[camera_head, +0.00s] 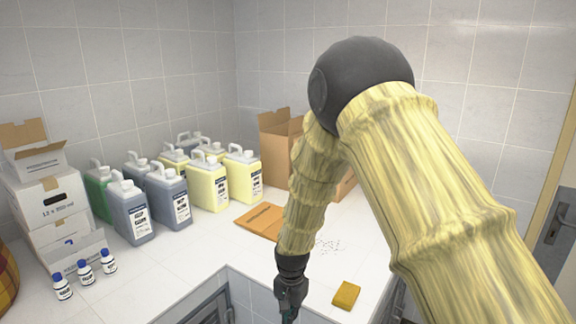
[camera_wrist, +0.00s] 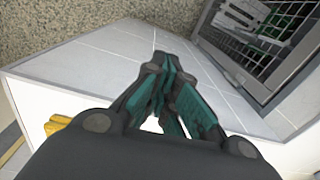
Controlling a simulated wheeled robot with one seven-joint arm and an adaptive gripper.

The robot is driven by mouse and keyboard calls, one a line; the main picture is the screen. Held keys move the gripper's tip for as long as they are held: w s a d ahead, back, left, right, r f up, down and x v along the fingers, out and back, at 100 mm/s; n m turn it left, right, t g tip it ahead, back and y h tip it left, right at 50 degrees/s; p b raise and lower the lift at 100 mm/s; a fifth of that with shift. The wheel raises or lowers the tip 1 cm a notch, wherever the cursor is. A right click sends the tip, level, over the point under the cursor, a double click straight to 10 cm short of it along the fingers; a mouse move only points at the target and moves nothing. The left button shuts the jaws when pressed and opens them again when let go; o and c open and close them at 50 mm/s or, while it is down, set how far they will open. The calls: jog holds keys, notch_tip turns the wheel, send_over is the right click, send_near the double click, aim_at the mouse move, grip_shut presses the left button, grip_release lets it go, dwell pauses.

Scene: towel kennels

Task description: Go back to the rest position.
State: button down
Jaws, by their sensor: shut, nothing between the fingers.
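My gripper (camera_head: 289,306) hangs at the end of my arm at the bottom middle of the head view, pointing down in front of the counter's edge. In the wrist view my gripper (camera_wrist: 163,62) shows dark fingers with teal pads, brought together with nothing held. My arm, in a yellow sleeve, crosses the right half of the head view and hides part of the counter and wall behind it.
On the white counter (camera_head: 180,285) stand several jugs (camera_head: 168,196), small bottles (camera_head: 84,271), white boxes (camera_head: 52,207) and a cardboard box (camera_head: 277,148). A barred kennel door (camera_wrist: 262,45) is close to my gripper.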

jog(key=s+d+f+n+b, duration=0.15)
jog(key=s+d+f, duration=0.3)
jog(key=f, duration=0.45)
jog(key=s+d+f+b, duration=0.35)
jog(key=s+f, duration=0.25)
jog(key=f, duration=0.2)
jog(key=s+d+f+n+b, duration=0.1)
jog(key=s+d+f, duration=0.45)
jog(key=f, duration=0.35)
jog(key=s+d+f+n+b, duration=0.1)
jog(key=s+d+f+b, duration=0.1)
jog(key=s, duration=0.6)
jog(key=s+d+f+n+b, duration=0.1)
jog(key=s+d+f, duration=0.2)
jog(key=s, duration=0.6)
jog(key=s+d+f+n+b, duration=0.1)
jog(key=s+d+f+b, duration=0.1)
jog(key=s, duration=0.7)
jog(key=shift+d+f+b, duration=0.3)
jog(key=shift+d+f, duration=0.4)
jog(key=shift+d, duration=0.1)
